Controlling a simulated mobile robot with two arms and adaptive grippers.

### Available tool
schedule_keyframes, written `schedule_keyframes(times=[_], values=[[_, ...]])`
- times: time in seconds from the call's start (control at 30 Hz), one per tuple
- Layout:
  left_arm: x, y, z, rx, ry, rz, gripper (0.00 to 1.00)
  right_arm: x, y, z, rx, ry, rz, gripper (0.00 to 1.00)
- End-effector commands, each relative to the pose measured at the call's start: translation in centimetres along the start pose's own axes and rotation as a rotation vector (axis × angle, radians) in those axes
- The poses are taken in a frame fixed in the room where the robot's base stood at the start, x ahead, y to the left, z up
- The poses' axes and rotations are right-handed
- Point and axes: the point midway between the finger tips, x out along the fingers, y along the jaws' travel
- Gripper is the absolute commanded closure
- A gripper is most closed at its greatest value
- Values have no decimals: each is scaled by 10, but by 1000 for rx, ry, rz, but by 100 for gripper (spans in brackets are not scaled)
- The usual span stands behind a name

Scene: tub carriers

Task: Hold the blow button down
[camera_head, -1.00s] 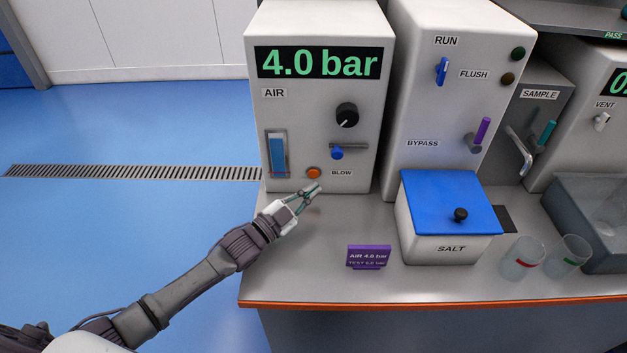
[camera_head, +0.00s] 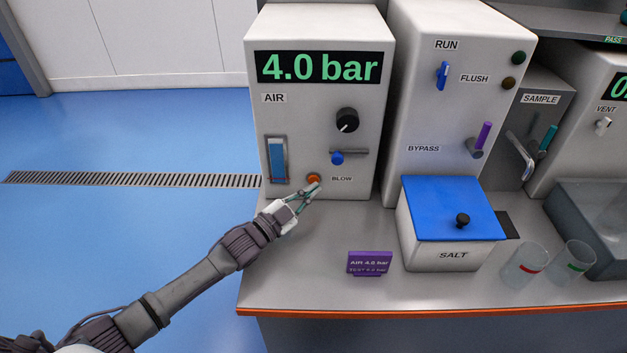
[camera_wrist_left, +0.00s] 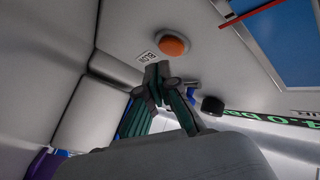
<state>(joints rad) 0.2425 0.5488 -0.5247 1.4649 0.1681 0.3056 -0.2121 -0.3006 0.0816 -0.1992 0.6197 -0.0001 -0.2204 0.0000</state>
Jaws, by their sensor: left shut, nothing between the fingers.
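The orange blow button (camera_head: 313,179) sits low on the front of the white AIR cabinet (camera_head: 290,115), beside the BLOW label. It also shows in the left wrist view (camera_wrist_left: 174,47), just beyond the fingertips. My left gripper (camera_head: 315,186) is shut and empty. My right gripper is in neither view.
The display (camera_head: 318,67) reads 4.0 bar. A purple sign (camera_head: 369,263) and a blue-lidded SALT box (camera_head: 450,240) stand on the counter to the right.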

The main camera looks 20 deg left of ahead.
Motion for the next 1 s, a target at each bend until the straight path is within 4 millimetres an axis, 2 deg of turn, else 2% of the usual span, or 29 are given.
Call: schedule_keyframes(times=[1.0], values=[[6,-4,4,1,0,0,100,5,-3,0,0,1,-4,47]])
